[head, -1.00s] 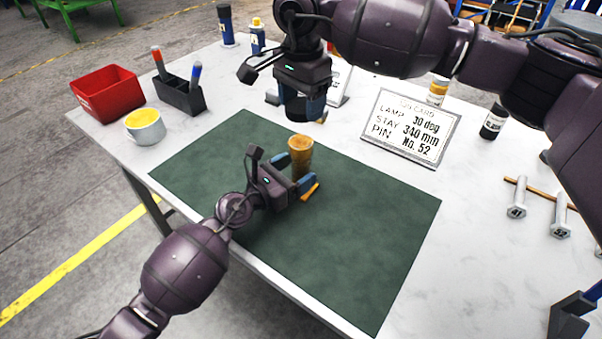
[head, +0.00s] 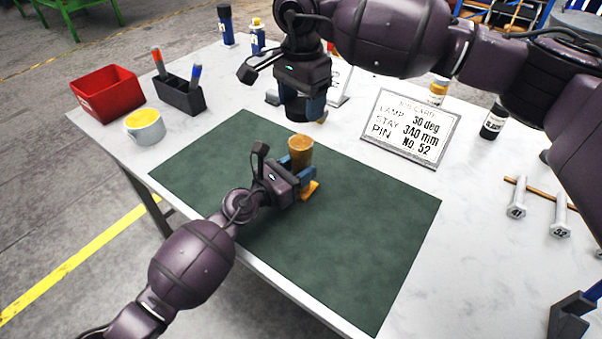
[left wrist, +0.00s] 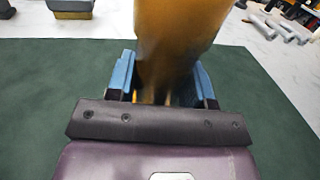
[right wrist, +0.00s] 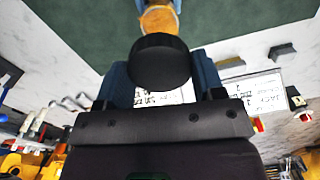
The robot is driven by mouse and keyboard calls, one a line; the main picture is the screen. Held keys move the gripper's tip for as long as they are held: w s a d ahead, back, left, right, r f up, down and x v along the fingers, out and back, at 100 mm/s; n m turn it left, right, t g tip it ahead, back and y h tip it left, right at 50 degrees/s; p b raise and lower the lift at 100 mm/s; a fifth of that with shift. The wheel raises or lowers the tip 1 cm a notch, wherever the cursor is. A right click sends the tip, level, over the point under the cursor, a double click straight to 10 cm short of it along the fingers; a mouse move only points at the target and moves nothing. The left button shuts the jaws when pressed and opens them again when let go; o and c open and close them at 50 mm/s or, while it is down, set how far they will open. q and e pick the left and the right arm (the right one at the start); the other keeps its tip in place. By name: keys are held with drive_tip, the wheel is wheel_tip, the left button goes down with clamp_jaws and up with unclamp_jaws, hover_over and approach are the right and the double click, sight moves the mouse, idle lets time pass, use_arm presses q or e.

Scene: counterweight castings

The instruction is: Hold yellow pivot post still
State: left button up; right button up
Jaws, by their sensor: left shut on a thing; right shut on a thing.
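The yellow pivot post (head: 300,149) stands upright on the green mat (head: 360,225), an orange-brown cylinder with an orange foot. My left gripper (head: 301,178) is shut on it from the near left side. In the left wrist view the post (left wrist: 175,40) rises between the blue fingers (left wrist: 160,85). My right gripper (head: 306,105) is shut on a black round piece (right wrist: 160,62) above and behind the post. In the right wrist view the post's top (right wrist: 160,19) shows beyond this piece, apart from it.
A card (head: 411,127) on a stand reads lamp 30 deg, stay 340 mm, pin No. 52. A red bin (head: 107,95), a mug (head: 146,127) and a pen holder (head: 180,97) stand left. Numbered bolts (head: 517,198) lie right. The front of the mat is clear.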

sight(301, 141)
drive_tip(key=shift+f, duration=2.5)
drive_tip(key=shift+f, duration=0.15)
drive_tip(key=shift+f, duration=0.8)
drive_tip(key=shift+f, duration=0.55)
